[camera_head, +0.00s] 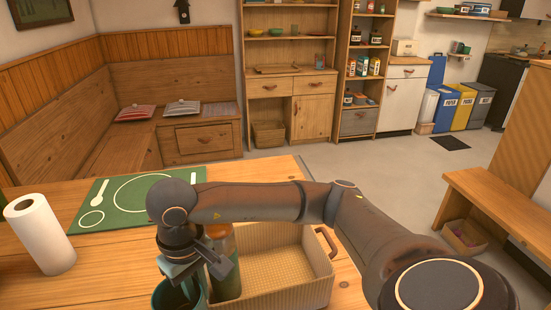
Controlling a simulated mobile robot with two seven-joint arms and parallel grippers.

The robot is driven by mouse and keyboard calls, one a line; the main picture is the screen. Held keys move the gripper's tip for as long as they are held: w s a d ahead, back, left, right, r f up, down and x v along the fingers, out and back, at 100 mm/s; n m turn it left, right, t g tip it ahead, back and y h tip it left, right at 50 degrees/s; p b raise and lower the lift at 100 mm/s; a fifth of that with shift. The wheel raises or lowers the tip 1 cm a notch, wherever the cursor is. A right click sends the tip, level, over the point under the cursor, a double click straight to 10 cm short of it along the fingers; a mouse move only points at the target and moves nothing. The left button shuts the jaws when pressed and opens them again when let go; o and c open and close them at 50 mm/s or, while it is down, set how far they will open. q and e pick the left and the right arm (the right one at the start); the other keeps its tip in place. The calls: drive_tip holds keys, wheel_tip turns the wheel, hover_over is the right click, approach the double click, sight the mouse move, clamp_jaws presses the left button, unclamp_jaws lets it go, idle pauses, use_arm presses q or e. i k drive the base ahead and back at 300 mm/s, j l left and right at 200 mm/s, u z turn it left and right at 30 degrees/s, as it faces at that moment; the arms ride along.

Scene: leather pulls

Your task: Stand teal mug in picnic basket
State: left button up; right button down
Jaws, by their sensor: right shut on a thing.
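The teal mug (166,297) is at the bottom edge of the head view, partly cut off and partly covered by my gripper. My right gripper (190,277) reaches down over it from above and is shut on the mug near its rim. The picnic basket (316,292), a tan woven box with a brown handle at its right end, stands on the table just right of the mug. Whether the mug touches the table or the basket wall is hidden. My left gripper is not in view.
A bottle (226,276) with an orange-brown upper part stands at the basket's left end, close beside the gripper. The rest of the basket floor looks clear. A green placemat (112,187) and a paper towel roll (40,236) are on the table to the left.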

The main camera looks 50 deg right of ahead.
sight(284, 284)
drive_tip(key=k+l+u, duration=0.3)
drive_tip(key=k, duration=0.3)
drive_tip(key=k+l+u, duration=0.1)
drive_tip(key=l, duration=0.25)
drive_tip(key=k+l+u, duration=0.1)
drive_tip(key=k+l, duration=0.25)
drive_tip(key=l+u, duration=0.1)
drive_tip(key=l, duration=0.35)
drive_tip(key=k+l+u, duration=0.1)
drive_tip(key=l, duration=0.35)
drive_tip(key=i, duration=0.45)
